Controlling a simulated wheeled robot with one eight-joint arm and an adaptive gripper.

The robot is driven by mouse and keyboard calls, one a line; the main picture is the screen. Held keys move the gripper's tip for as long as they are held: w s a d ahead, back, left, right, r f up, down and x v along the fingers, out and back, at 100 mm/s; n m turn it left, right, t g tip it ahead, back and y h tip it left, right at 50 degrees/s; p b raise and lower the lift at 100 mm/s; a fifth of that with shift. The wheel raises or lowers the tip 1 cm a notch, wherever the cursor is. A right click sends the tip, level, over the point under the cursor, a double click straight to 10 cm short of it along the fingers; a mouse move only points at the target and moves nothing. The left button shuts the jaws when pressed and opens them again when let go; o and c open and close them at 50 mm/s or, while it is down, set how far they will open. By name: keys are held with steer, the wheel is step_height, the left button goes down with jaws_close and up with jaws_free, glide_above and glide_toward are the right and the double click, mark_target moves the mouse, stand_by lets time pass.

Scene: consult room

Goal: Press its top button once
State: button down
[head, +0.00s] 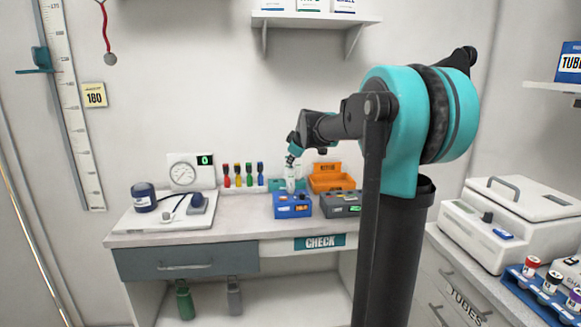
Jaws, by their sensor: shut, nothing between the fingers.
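The task's thing is not named, and no top button can be made out clearly at this size. My gripper (290,160) points down at the back of the desk, shut and empty. Its tip is at or just above a slim whitish upright object (290,180); I cannot tell whether they touch. This object stands behind a blue box (292,206) with small marks on its front. A dark grey box (341,205) with a green-lit front stands to the right of the blue one.
An orange bin (332,177) stands behind the grey box. Several coloured droppers (244,176) stand left of my gripper. A white machine (505,220) is at right.

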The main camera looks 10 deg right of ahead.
steer(key=shift+r, duration=0.85)
steer(key=shift+r, duration=2.5)
steer(key=shift+s+f, duration=0.1)
steer(key=s+d+f+m+g+h, duration=0.1)
steer(key=s+f+m, duration=0.4)
steer(key=s+f, duration=1.2)
steer(key=s+d+f+m+g+h, duration=0.1)
steer(key=s+d+f+m+g, duration=0.2)
steer(key=s+f, duration=1.4)
steer(key=s+m, duration=0.3)
steer(key=s, duration=0.3)
steer(key=shift+s+f+g, duration=0.35)
steer(key=shift+f+g, duration=0.05)
steer(key=c, duration=2.2)
jaws_free()
